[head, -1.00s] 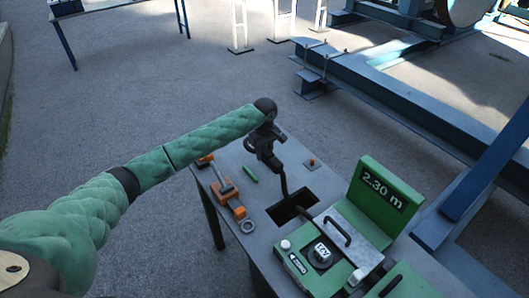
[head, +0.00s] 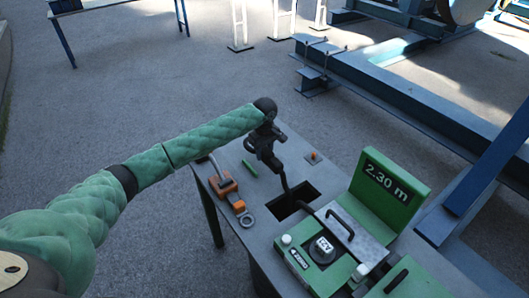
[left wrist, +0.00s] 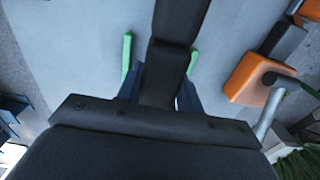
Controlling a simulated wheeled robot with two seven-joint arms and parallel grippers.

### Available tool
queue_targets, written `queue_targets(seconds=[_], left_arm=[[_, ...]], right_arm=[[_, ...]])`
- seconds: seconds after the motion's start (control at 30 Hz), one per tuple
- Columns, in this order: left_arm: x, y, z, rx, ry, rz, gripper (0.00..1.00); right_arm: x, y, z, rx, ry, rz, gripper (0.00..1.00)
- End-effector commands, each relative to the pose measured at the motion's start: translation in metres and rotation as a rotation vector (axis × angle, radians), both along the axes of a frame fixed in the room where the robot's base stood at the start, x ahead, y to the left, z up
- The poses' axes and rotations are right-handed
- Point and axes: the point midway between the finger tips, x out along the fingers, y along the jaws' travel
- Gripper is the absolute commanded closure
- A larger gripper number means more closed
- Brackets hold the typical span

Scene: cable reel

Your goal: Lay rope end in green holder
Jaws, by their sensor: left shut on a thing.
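The black rope (head: 286,183) comes up out of a square opening in the grey bench and runs to my left gripper. My left gripper (head: 268,158) is shut on the rope, above the bench just behind the opening. In the left wrist view the thick black rope (left wrist: 172,22) passes between the fingers. Green strips (left wrist: 127,56) show on both sides of it; I cannot tell whether they belong to the fingers or to a holder. A small green piece (head: 250,168) lies on the bench left of the gripper. My right gripper is out of view.
A green measuring machine (head: 318,262) with a "2.30 m" display (head: 387,184) stands at the bench's right. An orange tool (head: 227,187) and a grey ring (head: 247,220) lie at the left; orange also shows in the left wrist view (left wrist: 252,77). Blue beams (head: 400,100) lie behind.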

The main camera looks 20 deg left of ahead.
Motion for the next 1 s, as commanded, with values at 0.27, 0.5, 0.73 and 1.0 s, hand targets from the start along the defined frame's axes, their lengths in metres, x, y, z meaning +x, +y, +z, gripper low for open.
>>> queue_targets(seconds=[0.27,0.5,0.73,1.0], left_arm=[[0.000,0.000,-0.024,-0.001,0.000,0.001,1.00],[0.001,-0.001,-0.042,-0.001,-0.002,0.000,1.00],[0.001,0.000,-0.052,-0.001,-0.002,0.001,1.00],[0.001,0.000,-0.053,-0.001,-0.002,0.001,1.00]], right_arm=[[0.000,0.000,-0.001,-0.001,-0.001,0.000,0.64],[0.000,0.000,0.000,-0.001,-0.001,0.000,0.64],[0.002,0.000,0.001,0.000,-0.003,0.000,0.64],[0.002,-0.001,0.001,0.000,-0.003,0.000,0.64]])
